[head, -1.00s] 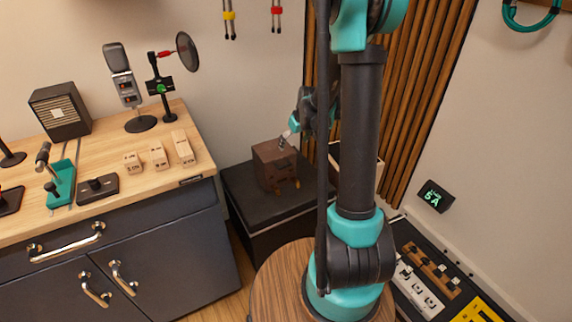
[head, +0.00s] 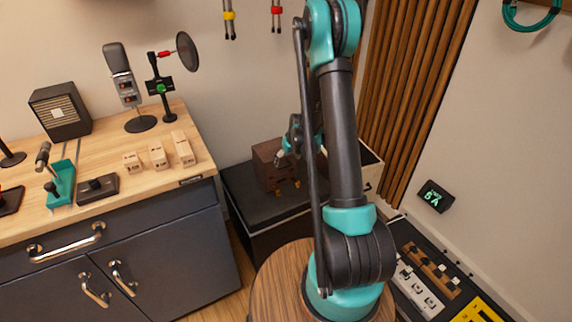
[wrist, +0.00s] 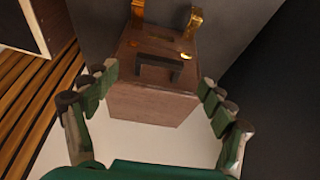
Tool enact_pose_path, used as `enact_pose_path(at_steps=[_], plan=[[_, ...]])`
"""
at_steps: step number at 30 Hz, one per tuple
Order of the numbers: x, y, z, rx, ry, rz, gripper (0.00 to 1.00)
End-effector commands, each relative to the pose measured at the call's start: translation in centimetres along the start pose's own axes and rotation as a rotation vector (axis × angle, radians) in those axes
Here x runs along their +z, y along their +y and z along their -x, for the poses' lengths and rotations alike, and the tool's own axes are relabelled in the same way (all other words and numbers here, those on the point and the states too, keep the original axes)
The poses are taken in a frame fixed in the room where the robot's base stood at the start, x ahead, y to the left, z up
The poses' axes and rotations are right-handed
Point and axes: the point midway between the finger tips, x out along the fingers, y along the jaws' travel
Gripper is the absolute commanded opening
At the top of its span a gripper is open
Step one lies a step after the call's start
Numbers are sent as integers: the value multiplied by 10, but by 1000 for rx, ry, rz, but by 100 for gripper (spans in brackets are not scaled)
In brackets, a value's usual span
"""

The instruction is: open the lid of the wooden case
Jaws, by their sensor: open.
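The wooden case (head: 265,157) is a small brown box with brass fittings, standing on a black box near the corner. Its lid looks shut. In the wrist view the case (wrist: 145,104) shows a dark handle (wrist: 158,66) on the face towards me and brass pieces (wrist: 138,8) at its far edge. My gripper (wrist: 158,80) is open and empty, with one finger on each side of the case in the picture. I cannot tell if a finger touches it. In the head view my gripper (head: 283,157) is close to the case and hides part of its right side.
The black box (head: 240,192) under the case has some free top around it. A wooden-topped cabinet (head: 120,195) with microphones and small blocks stands at the left. Wooden slats (head: 410,100) line the wall behind my arm. A round wooden stool top (head: 275,285) is in front.

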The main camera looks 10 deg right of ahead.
Motion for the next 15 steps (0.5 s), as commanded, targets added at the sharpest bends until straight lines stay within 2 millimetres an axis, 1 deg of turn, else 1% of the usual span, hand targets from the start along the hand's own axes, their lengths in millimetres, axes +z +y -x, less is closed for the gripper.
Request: enact_pose_path(at_steps=[1,3,7,10,15], plan=[[0,0,-8,0,0,0,83],[0,0,-16,0,0,0,83],[0,0,-29,0,0,0,83],[0,0,-34,0,0,0,83],[0,0,-38,0,0,-1,83]])
